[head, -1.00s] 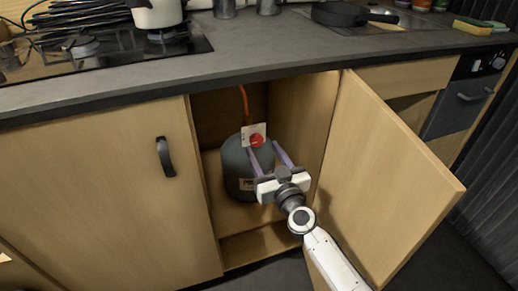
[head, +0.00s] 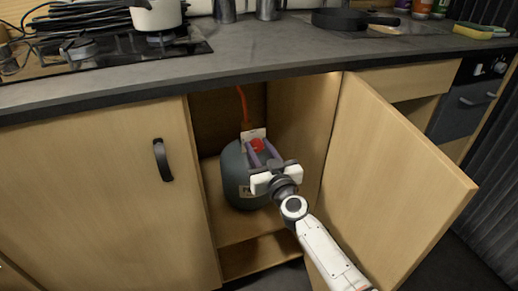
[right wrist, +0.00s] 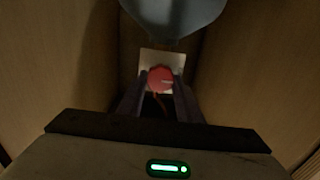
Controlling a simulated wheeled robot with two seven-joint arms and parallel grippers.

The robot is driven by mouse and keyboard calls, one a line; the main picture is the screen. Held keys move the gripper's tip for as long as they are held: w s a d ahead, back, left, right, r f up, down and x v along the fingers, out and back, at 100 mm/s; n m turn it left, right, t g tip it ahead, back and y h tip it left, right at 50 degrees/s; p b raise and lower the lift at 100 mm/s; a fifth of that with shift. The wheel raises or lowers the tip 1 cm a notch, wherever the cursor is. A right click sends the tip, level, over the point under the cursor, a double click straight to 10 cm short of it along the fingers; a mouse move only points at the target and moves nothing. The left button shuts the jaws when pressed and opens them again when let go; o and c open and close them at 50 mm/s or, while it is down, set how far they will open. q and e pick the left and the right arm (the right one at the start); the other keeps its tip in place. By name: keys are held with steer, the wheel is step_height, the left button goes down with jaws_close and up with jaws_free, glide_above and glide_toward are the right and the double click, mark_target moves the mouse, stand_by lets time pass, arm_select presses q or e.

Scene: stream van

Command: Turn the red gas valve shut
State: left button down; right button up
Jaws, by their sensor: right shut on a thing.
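The red gas valve (head: 257,145) is a round knob on top of a dark grey gas cylinder (head: 236,180) inside the open cabinet. A pale square plate (head: 252,134) sits behind the knob. My right gripper (head: 259,149) reaches into the cabinet with its purple fingers on either side of the knob, shut on it. In the right wrist view the red knob (right wrist: 160,78) lies between the fingertips (right wrist: 161,80), with the plate around it. The left gripper is not in view.
The open cabinet door (head: 395,180) stands to the right of my arm. The closed door (head: 100,195) is on the left. The countertop (head: 260,55) overhangs above, and an orange hose (head: 242,105) rises behind the cylinder.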

steer(key=shift+m, duration=0.3)
steer(key=m, duration=0.4)
steer(key=shift+f, duration=0.1)
steer(key=m+b, duration=0.1)
steer(key=m, duration=0.4)
steer(key=shift+d, duration=0.15)
steer(key=m, duration=0.4)
steer(key=shift+f+b, duration=0.1)
steer(key=shift+b, duration=0.25)
steer(key=shift+f+m, duration=0.1)
steer(key=shift+m, duration=2)
steer(key=o, duration=1)
steer(key=shift+o, duration=0.2)
